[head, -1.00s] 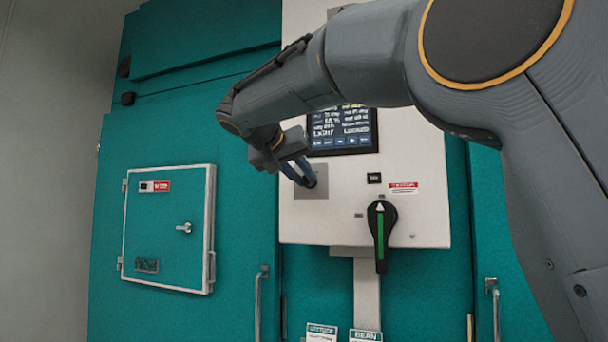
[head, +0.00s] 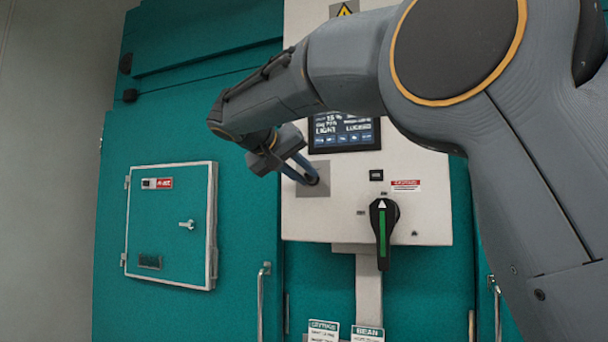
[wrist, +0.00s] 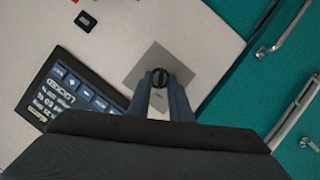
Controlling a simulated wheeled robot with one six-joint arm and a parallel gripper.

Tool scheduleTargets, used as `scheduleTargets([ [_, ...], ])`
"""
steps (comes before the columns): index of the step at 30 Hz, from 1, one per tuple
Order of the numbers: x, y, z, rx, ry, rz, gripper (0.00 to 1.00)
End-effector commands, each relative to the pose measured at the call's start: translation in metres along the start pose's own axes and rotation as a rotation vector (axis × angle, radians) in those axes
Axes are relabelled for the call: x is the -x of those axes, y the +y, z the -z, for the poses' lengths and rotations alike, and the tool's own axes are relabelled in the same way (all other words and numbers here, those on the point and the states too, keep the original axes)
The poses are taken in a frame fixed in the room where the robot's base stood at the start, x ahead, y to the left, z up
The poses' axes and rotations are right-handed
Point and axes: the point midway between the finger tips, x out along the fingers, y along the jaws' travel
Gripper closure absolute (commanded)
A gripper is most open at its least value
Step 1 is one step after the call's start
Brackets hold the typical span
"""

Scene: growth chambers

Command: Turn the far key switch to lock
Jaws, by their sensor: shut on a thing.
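The key switch (wrist: 160,78) is a small dark round knob on a grey square plate (wrist: 132,76). The plate also shows in the head view (head: 318,188), on the white control panel below the screen. My gripper (wrist: 160,88) is at the plate with its two fingers on either side of the knob, shut on it. In the head view my gripper (head: 312,178) reaches the plate from the upper left and hides the knob. The lettering on the plate is too small to read.
A black rotary handle with a green stripe (head: 382,232) hangs to the right on the white panel (head: 340,225). The screen (head: 345,134) is just above the plate. A small teal hatch (head: 170,225) and a door handle (head: 261,305) are left and below.

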Motion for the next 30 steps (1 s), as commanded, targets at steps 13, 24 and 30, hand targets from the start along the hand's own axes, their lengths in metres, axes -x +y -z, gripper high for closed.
scheduleTargets([
  [13,0.006,-0.001,0.0,-0.001,0.001,0.001,0.76],
  [24,0.062,-0.001,-0.001,-0.001,0.002,0.002,0.76],
  [30,0.077,0.0,0.0,0.0,0.001,0.0,0.76],
])
